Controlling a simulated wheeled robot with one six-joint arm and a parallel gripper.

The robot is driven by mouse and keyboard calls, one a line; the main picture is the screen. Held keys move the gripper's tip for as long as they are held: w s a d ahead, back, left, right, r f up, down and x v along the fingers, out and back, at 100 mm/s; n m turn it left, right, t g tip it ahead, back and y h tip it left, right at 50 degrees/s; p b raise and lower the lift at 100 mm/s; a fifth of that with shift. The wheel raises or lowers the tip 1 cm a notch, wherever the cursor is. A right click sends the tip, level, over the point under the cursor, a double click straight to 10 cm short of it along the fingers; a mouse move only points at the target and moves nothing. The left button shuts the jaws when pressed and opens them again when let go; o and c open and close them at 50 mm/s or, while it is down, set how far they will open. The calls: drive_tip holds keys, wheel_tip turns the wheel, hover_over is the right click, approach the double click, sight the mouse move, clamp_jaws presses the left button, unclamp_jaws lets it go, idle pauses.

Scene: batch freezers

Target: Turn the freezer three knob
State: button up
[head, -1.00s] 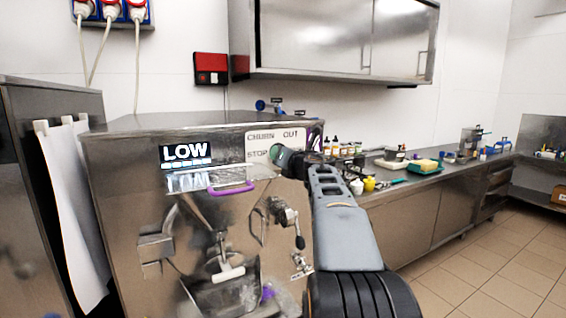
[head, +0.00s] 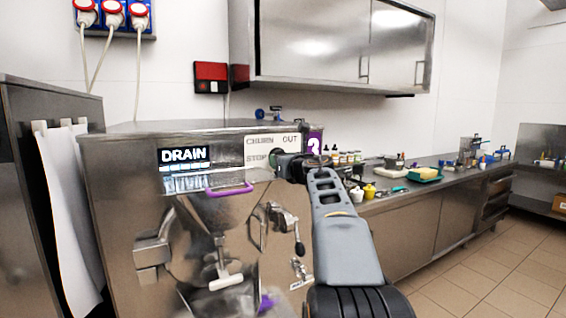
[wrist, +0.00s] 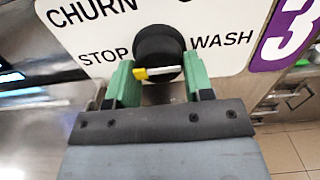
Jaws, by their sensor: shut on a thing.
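The freezer three (head: 120,170) is a steel machine with a purple "3" label (head: 314,145), which also shows in the wrist view (wrist: 288,35). Its black round knob (wrist: 158,45) sits on a white plate (wrist: 100,45) reading CHURN, STOP and WASH; the head view also shows CUT. The display (head: 185,156) reads DRAIN.
A purple handle (head: 230,188) and a black-knobbed lever (head: 299,248) stick out of the freezer front below the plate. A counter (head: 420,185) with bottles and trays runs along the right. A steel cabinet (head: 330,45) hangs above. Tiled floor is clear at right.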

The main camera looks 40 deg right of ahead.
drive_tip(key=o, duration=0.9)
drive_tip(key=s+a+b, duration=0.2)
drive_tip(key=s, duration=1.1)
drive_tip(key=shift+s, duration=0.35)
